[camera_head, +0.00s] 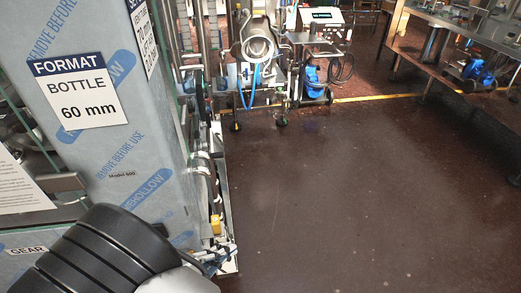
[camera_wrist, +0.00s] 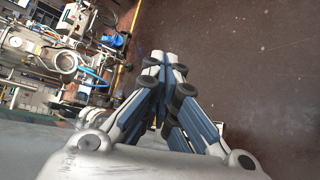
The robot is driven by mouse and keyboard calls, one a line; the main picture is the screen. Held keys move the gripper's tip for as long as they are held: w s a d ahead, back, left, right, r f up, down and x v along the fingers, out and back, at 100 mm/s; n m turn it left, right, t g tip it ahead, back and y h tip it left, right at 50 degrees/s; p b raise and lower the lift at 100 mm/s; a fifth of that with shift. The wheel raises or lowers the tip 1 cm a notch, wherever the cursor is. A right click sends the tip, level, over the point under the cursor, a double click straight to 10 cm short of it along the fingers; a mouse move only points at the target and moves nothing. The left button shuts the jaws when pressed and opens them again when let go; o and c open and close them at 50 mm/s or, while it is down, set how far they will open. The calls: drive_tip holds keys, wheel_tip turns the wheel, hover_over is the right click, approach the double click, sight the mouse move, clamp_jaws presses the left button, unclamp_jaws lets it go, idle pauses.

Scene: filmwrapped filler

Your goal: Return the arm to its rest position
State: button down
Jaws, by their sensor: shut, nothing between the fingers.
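My gripper (camera_wrist: 168,62) is seen in the wrist view, its two fingers together at the tips and nothing between them. It hangs over the dark floor beside the machine. In the head view a black ribbed part of my arm shows at the bottom left, in front of the film-wrapped machine (camera_head: 160,170). The gripper fingers are not visible in the head view.
A wheeled cart with hoses (camera_head: 258,55) stands at the back, with a blue pump (camera_head: 313,82) beside it. A metal bench (camera_head: 465,40) is at the upper right. The dark red floor (camera_head: 350,190) is clear at centre and right.

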drive_tip(key=s+d+r+m+g, duration=0.1)
drive_tip(key=d+r+m+g, duration=0.4)
drive_tip(key=d, duration=0.4)
drive_tip(key=d+r+m+g, duration=0.3)
drive_tip(key=d+r, duration=0.4)
drive_tip(key=d, duration=0.1)
drive_tip(key=s+d+r+m+t+y, duration=0.2)
drive_tip(key=s+d+r+m+y, duration=0.6)
drive_tip(key=s+r, duration=0.1)
drive_tip(key=shift+s+r, duration=0.4)
drive_tip(key=shift+s, duration=0.2)
drive_tip(key=shift+r, duration=0.1)
